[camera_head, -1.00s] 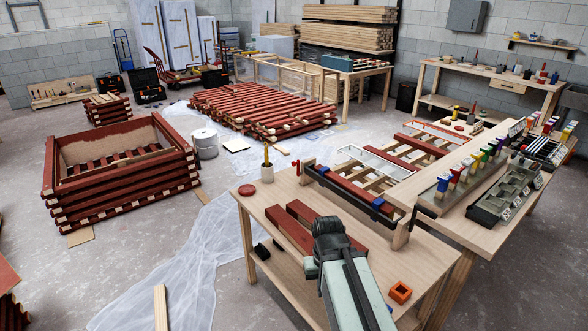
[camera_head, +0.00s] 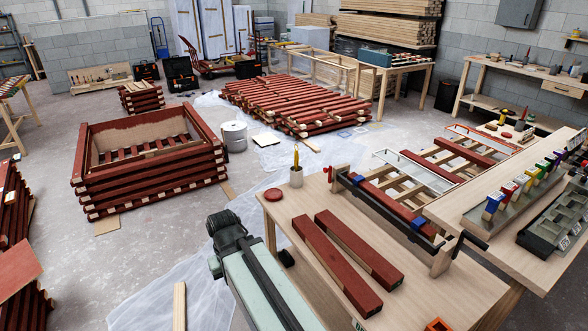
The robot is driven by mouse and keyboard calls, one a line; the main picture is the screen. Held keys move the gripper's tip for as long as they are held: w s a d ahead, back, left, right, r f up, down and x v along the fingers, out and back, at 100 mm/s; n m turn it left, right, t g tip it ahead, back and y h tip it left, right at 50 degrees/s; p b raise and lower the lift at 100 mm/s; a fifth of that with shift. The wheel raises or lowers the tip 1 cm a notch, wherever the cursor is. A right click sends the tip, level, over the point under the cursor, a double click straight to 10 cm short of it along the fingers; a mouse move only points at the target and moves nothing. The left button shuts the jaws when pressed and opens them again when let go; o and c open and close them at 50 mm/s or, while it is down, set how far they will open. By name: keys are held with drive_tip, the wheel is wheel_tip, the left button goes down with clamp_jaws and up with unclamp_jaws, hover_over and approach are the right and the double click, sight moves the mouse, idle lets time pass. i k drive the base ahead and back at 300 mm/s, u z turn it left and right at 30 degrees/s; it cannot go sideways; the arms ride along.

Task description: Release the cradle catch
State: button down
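The cradle (camera_head: 392,207) is a dark-railed wooden holder at the left end of the rack on the workbench. A red batten lies along it, with blue blocks (camera_head: 417,224) on the rail. A small red piece (camera_head: 329,174), possibly the catch, stands at its far left end. A black bar with a handle is at its near right end. My gripper (camera_head: 226,222) is at the end of my pale green arm, left of the bench and well apart from the cradle. I see it from behind; its fingers are hidden.
Two red battens (camera_head: 334,262) lie on the workbench (camera_head: 461,301), with a red disc (camera_head: 273,194) and a pencil cup (camera_head: 296,176) near its left edge. Colored-handled tools (camera_head: 510,187) stand at right. Stacked red battens (camera_head: 150,165) and a white bucket (camera_head: 233,136) are on the floor beyond.

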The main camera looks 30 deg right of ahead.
sight(325, 170)
drive_tip(key=u, duration=0.2)
drive_tip(key=i, duration=0.95)
drive_tip(key=z, duration=0.35)
